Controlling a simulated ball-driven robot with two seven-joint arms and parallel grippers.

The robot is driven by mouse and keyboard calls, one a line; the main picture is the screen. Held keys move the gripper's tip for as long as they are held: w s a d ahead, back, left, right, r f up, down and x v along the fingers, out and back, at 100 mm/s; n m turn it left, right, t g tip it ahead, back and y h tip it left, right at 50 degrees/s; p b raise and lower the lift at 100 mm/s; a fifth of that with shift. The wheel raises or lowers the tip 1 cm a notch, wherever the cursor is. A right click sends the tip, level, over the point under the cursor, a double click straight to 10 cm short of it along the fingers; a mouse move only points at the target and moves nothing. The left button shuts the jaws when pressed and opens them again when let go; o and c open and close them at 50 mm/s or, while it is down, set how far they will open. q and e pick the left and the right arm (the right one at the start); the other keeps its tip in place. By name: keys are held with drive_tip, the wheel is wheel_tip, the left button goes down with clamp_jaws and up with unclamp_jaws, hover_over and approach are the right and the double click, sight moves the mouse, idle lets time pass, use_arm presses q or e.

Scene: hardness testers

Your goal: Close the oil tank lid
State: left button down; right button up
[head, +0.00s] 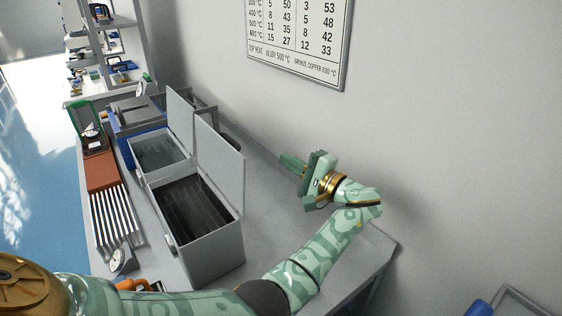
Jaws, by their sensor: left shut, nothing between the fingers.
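Two grey open-topped tanks stand side by side on the bench, a nearer, larger one (215,252) and a farther one (157,172). I cannot tell from markings which is the oil tank. The nearer tank's lid (220,165) stands upright on its right edge, open. The farther tank's lid (181,118) also stands upright, open. My right gripper is not in view.
A rack of light bars (117,218), a reddish-brown block (101,171) and a dial gauge (122,261) lie left of the tanks. A wall chart (298,40) hangs behind. Bare bench (275,215) lies right of the nearer tank. Shelves (118,50) stand at the back left.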

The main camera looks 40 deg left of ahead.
sight(225, 159)
use_arm(q)
drive_tip(key=s+a+r, duration=0.1)
drive_tip(key=s+a, duration=0.2)
drive_tip(key=a, duration=0.6)
drive_tip(key=shift+s+r, duration=0.15)
drive_tip(key=shift+r, duration=0.15)
